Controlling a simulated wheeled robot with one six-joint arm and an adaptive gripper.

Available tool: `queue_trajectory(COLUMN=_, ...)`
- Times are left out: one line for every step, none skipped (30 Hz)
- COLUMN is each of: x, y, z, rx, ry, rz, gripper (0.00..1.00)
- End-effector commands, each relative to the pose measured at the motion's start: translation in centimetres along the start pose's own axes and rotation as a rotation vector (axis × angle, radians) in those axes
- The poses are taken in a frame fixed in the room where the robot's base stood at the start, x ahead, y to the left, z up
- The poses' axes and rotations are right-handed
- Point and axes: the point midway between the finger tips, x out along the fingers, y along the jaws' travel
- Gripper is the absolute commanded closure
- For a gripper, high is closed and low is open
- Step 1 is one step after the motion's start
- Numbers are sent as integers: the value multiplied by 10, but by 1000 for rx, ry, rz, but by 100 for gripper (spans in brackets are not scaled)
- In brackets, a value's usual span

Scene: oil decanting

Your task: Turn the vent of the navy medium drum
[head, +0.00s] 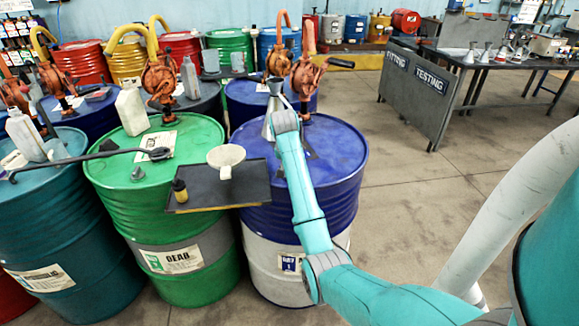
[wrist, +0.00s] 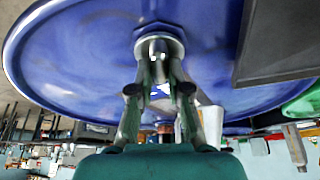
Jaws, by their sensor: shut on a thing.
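The blue drum (head: 340,150) stands in the middle of the head view, with a white lower band and a small label. Its blue lid (wrist: 70,60) fills the upper part of the wrist view.
A grey metal funnel (head: 270,128) and a rusty pump (head: 305,80) stand close. A green drum (head: 105,180) is at left; floor is clear at right.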

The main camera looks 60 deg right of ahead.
Motion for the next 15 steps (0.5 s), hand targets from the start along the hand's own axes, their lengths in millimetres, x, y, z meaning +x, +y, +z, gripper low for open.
queue_trajectory(x=1, y=0, z=1, rx=1, ry=-3, rz=1, gripper=100)
queue_trajectory(x=1, y=0, z=1, rx=1, ry=-3, rz=1, gripper=100)
queue_trajectory(x=1, y=0, z=1, rx=1, ry=-3, rz=1, gripper=100)
queue_trajectory(x=1, y=0, z=1, rx=0, ry=-3, rz=1, gripper=100)
queue_trajectory(x=1, y=0, z=1, rx=0, ry=-3, rz=1, gripper=79)
queue_trajectory(x=1, y=0, z=1, rx=0, ry=-3, rz=1, gripper=69)
queue_trajectory(x=1, y=0, z=1, rx=0, ry=-3, rz=0, gripper=61)
queue_trajectory(x=1, y=0, z=1, rx=0, ry=-3, rz=0, gripper=58)
queue_trajectory(x=1, y=0, z=1, rx=0, ry=-2, rz=0, gripper=58)
queue_trajectory(x=1, y=0, z=1, rx=0, ry=-2, rz=0, gripper=58)
queue_trajectory(x=0, y=0, z=1, rx=0, ry=-2, rz=0, gripper=58)
queue_trajectory(x=0, y=0, z=1, rx=0, ry=-2, rz=0, gripper=58)
queue_trajectory(x=0, y=0, z=0, rx=0, ry=-2, rz=0, gripper=58)
queue_trajectory(x=0, y=0, z=0, rx=0, ry=-1, rz=0, gripper=58)
queue_trajectory(x=0, y=0, z=0, rx=0, ry=-1, rz=0, gripper=58)
